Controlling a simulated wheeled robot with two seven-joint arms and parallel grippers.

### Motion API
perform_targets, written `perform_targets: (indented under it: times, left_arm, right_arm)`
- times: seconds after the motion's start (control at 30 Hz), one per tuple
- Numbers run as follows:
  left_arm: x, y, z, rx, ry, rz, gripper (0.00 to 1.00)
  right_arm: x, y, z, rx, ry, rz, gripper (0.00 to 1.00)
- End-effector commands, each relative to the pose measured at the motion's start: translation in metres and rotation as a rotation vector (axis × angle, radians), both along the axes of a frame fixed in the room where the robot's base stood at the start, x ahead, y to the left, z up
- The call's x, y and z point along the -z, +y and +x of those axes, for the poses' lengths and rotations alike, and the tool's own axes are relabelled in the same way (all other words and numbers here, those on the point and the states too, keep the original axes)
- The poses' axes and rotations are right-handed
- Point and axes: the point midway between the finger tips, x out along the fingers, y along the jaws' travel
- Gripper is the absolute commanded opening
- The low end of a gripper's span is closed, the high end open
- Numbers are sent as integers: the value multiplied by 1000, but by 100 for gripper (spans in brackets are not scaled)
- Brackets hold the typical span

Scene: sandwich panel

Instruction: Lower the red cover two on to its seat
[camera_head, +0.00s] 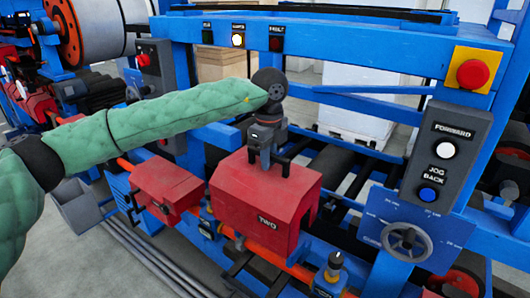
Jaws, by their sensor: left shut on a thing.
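The red cover two (295,205), marked "TWO", is in the middle of the head view, over the orange-red pipe and blue frame of the machine. My left gripper (268,160) comes down from above, at the end of the green-sleeved arm. It is shut on the dark handle on top of the cover. The cover looks roughly level. Its seat is mostly hidden beneath it, and I cannot tell whether its lower edge touches the seat or hangs just above it. My right gripper is not in view.
Another red cover (165,185) sits to the left on the same line. A control box (447,155) and handwheel (406,240) are at the right. A blue crossbeam (300,38) spans behind.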

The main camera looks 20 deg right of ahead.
Motion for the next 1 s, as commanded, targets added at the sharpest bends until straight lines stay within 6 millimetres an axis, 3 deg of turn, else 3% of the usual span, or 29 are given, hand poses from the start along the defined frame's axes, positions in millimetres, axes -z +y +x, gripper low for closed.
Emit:
perform_targets:
  times: [0.6, 1.0]
  left_arm:
    - [35, 0, 0, 1, 0, -1, 0]
    - [37, 0, 0, 0, -1, -1, 0]
  right_arm:
    - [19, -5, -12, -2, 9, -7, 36]
    - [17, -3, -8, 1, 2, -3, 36]
